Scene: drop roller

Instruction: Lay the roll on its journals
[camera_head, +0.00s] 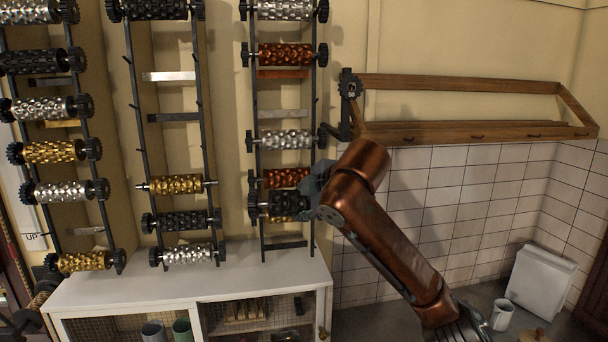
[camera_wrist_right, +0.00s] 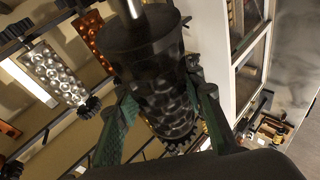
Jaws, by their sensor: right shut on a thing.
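The black embossed roll (camera_head: 288,204) is in front of the right rack (camera_head: 257,110), low down, just below a copper roll (camera_head: 285,178). My right gripper (camera_head: 312,192) is at its right side and partly hides it. In the right wrist view my right gripper (camera_wrist_right: 160,122) has its green fingers on either side of the black roll (camera_wrist_right: 150,62) and is shut on it. A bare metal shaft (camera_wrist_right: 160,14) sticks out of one end and a toothed gear shows at the other. I cannot tell whether its journals touch the rack. My left gripper is out of view.
Silver, copper, gold and black rolls hang close by on the three wall racks. A white cabinet (camera_head: 190,276) stands below them. A white bin (camera_head: 541,280) and mug (camera_head: 502,314) stand lower right.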

